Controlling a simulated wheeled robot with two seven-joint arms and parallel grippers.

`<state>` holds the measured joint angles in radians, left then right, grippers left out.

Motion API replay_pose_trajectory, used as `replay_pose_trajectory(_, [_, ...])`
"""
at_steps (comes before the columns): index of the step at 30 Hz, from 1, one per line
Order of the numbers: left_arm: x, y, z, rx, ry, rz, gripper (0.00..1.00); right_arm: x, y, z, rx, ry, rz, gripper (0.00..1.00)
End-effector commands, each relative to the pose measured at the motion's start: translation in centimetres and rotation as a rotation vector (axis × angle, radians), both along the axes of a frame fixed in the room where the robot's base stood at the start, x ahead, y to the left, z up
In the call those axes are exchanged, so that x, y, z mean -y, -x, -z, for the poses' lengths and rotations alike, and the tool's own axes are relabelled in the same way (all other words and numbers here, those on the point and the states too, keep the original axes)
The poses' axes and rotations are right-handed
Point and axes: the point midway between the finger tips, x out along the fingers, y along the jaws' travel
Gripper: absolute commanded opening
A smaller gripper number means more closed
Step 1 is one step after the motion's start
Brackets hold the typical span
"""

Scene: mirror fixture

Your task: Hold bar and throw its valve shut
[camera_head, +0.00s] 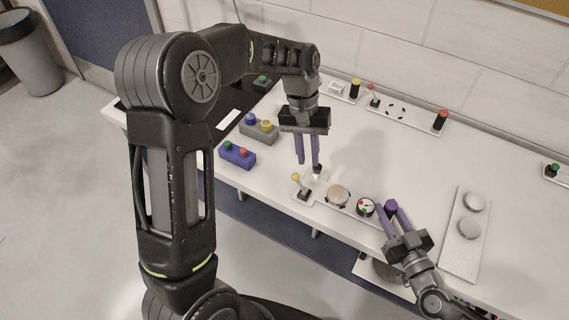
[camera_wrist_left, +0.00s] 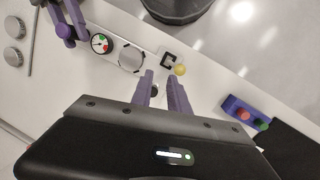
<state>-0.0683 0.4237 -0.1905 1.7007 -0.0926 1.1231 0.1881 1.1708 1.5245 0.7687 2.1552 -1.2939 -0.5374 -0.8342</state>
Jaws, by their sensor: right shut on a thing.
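The bar (camera_head: 322,197) is a pale strip on the white table, with a round metal disc (camera_head: 338,195) and a dial gauge (camera_head: 365,207) on it. A small lever with a yellow ball (camera_head: 296,177) stands on a plate at its left end; it also shows in the left wrist view (camera_wrist_left: 180,69). My left gripper (camera_head: 309,167) points down just behind the lever, its purple fingers apart and nothing seen held. A small dark knob (camera_head: 318,170) is by its fingertips. My right gripper (camera_head: 391,207) is shut at the bar's right end, beside the gauge; its fingers hide the grip.
Blue (camera_head: 238,154) and grey (camera_head: 259,131) button boxes stand at the left. A plate with two round discs (camera_head: 465,232) lies at the right. A panel with a red knob (camera_head: 440,119) lies along the back. The middle table is clear.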

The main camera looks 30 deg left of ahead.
Motion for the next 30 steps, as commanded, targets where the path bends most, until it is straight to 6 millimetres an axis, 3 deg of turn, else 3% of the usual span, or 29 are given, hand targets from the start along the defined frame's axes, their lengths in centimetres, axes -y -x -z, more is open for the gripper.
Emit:
replay_pose_trajectory(1, [-2.5,0.5,0.2,-0.050,0.027,-0.202,0.16,0.0,0.0,0.1,-0.001,0.000,0.001,0.00])
replay_pose_trajectory(6, [-9.0,2.3,0.1,-0.237,0.131,-0.859,0.02,0.0,0.0,0.1,-0.001,0.000,0.001,0.00])
replay_pose_trajectory(12, [-13.9,3.9,-0.5,-0.405,0.223,-1.351,0.00,0.0,0.0,0.1,-0.001,0.000,0.000,0.00])
replay_pose_trajectory(17, [-15.0,4.2,-0.8,-0.450,0.248,-1.467,0.00,0.0,0.0,0.1,-0.002,0.001,0.000,0.00])
replay_pose_trajectory(30, [-14.6,4.2,-0.3,-0.452,0.245,-1.464,0.00,0.0,0.0,0.1,-0.001,0.000,0.000,0.00])
